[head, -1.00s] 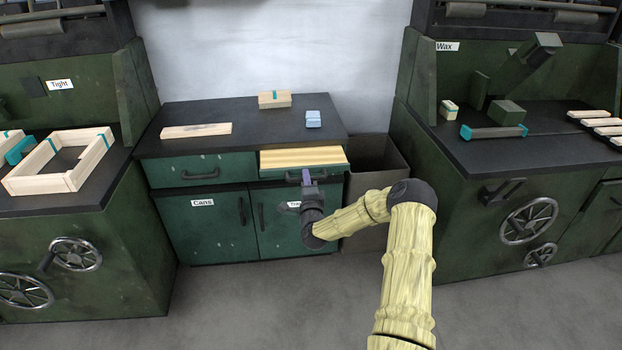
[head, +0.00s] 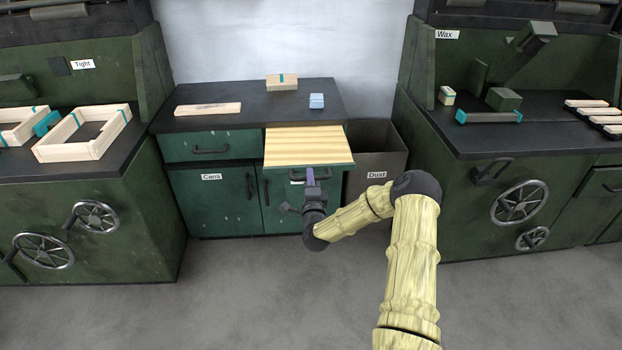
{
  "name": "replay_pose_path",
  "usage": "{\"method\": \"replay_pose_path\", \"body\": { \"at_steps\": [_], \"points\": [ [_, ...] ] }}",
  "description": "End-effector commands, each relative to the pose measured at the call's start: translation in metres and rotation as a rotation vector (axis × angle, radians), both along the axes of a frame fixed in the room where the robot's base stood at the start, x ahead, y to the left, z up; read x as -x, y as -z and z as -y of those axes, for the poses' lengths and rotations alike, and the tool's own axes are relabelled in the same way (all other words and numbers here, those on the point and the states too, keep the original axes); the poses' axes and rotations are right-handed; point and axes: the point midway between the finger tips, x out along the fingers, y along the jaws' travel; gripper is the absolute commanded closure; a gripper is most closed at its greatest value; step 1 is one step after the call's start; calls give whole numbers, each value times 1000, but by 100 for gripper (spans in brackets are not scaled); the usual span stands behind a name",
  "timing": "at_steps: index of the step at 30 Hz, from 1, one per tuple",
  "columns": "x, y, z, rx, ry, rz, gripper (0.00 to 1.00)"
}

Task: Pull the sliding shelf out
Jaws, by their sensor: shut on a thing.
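The sliding shelf (head: 308,146) is a light wooden board with a green front and a dark handle, at the upper right of the green cabinet (head: 212,192). It sticks well out from under the dark counter top. My gripper (head: 310,178) is at the front of the shelf, shut on its handle (head: 326,172). The gripper hides part of the handle and of the cabinet door below.
A closed drawer (head: 211,147) is left of the shelf. A grey bin (head: 375,165) labelled Dust stands close at right. Open floor (head: 250,290) lies in front.

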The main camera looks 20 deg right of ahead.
Motion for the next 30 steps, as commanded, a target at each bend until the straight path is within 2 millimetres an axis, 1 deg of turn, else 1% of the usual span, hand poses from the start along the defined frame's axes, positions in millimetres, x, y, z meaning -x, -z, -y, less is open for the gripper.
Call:
{"method": "replay_pose_path", "body": {
  "at_steps": [1,6,7,9,20,23,26,30],
  "points": [
    [3,5,0,-2,1,-10,100],
    [4,6,0,-2,0,-12,100],
    [4,6,0,-3,0,-13,80],
    [3,6,0,-2,0,-12,67],
    [5,4,0,-2,0,-8,67],
    [12,5,-2,-2,-1,-8,67],
    [25,8,-6,-2,-1,-10,67],
    [51,13,-14,-3,-2,-12,67]
  ]
}}
